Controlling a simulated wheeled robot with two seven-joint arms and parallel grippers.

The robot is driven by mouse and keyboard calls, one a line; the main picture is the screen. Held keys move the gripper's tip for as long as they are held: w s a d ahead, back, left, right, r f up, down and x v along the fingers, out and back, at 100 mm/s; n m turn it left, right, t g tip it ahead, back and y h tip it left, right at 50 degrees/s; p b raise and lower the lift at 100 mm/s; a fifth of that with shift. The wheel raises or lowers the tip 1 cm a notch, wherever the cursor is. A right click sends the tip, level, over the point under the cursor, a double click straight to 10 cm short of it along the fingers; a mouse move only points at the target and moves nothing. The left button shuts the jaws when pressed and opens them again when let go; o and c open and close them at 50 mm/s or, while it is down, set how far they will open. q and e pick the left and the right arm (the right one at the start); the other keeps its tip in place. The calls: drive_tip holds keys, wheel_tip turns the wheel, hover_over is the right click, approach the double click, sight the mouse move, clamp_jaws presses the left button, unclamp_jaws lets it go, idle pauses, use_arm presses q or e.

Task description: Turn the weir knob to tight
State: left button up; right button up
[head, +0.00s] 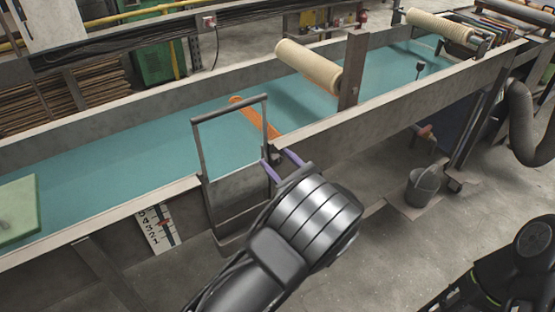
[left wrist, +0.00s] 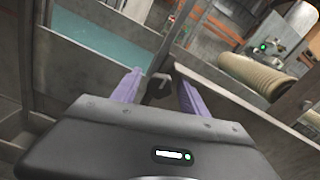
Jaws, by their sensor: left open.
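The weir is a grey metal frame (head: 197,148) with a plate, standing across the near wall of the water channel. A small dark knob (head: 276,156) sits by its right post. In the left wrist view the knob (left wrist: 157,88) shows as a dark piece with a pale bent part. My left gripper (head: 280,164) is open, its two purple fingers pointing at the knob, one on each side of it. In the left wrist view the fingers (left wrist: 158,88) flank it; I cannot tell whether they touch it. My right gripper is out of view.
Teal water fills the long channel (head: 130,165). An orange strip (head: 255,118) lies behind the frame. Pale rollers (head: 308,67) cross the channel farther right. A numbered scale (head: 156,228) hangs on the near side. A bucket (head: 423,187) stands on the floor at right.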

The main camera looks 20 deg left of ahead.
use_arm(q)
clamp_jaws()
idle(0.5)
